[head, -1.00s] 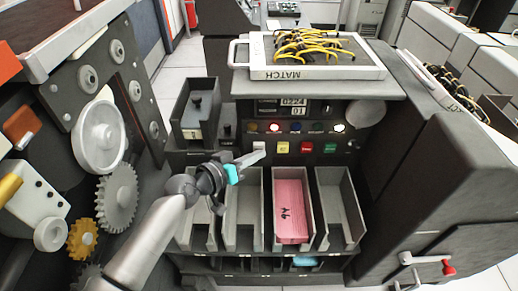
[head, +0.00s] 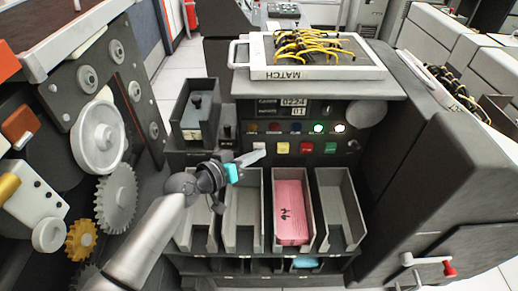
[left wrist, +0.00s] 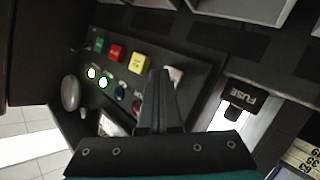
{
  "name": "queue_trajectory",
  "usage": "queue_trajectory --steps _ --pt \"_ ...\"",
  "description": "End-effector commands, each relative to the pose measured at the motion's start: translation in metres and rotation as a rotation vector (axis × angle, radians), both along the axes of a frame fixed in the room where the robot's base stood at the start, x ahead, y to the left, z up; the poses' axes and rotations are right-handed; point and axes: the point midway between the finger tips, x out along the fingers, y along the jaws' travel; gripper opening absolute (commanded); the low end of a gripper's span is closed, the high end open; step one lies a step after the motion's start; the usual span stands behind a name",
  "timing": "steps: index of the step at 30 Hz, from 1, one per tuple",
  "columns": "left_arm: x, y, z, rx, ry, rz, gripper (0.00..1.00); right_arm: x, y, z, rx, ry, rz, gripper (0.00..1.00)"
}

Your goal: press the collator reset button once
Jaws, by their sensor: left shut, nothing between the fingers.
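The collator's dark panel (head: 300,110) carries a row of white (head: 259,147), yellow (head: 282,148), red (head: 305,148) and green (head: 330,148) buttons. Their labels are too small to read, so I cannot tell which is reset. My left gripper (head: 257,155) is shut and empty, its tips at the white button. In the left wrist view the fingertips (left wrist: 161,77) overlap the white button's edge (left wrist: 176,74); I cannot tell whether they touch. Above the buttons, a green lamp (head: 318,128) and a white lamp (head: 340,128) are lit. My right gripper is not in view.
Card bins stand below the panel, one holding pink cards (head: 291,210). A fuse box (head: 195,118) is left of the panel. A tray marked MATCH (head: 310,72) with yellow wires lies on top. Gears (head: 116,196) stand at the left.

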Motion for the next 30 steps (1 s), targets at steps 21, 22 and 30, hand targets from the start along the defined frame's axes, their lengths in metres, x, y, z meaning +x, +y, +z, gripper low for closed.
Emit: queue_trajectory --steps 21,22,30 --pt "-0.021 0.000 0.001 0.001 0.001 0.000 0.00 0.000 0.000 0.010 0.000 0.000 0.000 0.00" --pt "-0.024 0.000 0.001 0.002 0.002 0.000 0.00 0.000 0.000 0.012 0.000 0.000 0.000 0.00" --pt "-0.051 0.000 0.001 0.000 0.002 0.001 0.00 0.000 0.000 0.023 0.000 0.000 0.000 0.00"
